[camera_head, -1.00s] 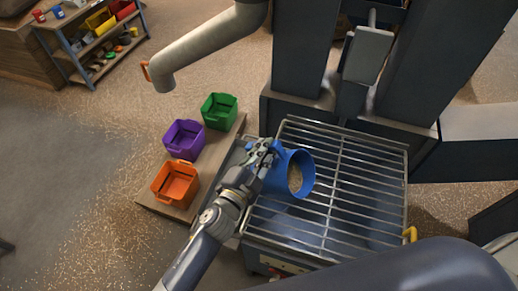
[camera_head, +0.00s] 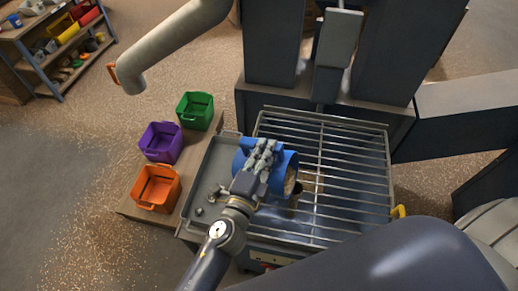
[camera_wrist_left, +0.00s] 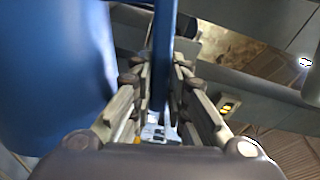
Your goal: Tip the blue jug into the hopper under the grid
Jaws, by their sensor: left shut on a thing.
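The blue jug (camera_head: 284,160) is tilted over the left part of the metal grid (camera_head: 345,160), its mouth facing right. Grainy tan material shows inside its mouth, and something tan and dark shows just below the mouth at the bars. My left gripper (camera_head: 262,158) is shut on the jug's handle. In the left wrist view the blue handle (camera_wrist_left: 164,50) stands between the two fingers (camera_wrist_left: 160,95), with the jug's body (camera_wrist_left: 55,70) at the left. The hopper (camera_head: 320,215) shows as a blue-grey basin beneath the bars. My right gripper is not in view.
Green (camera_head: 195,111), purple (camera_head: 161,142) and orange (camera_head: 156,188) bins stand on a wooden board left of the hopper. A grey pipe (camera_head: 165,50) hangs above them. Dark machine columns (camera_head: 270,45) rise behind the grid. A yellow handle (camera_head: 399,212) is at the right edge.

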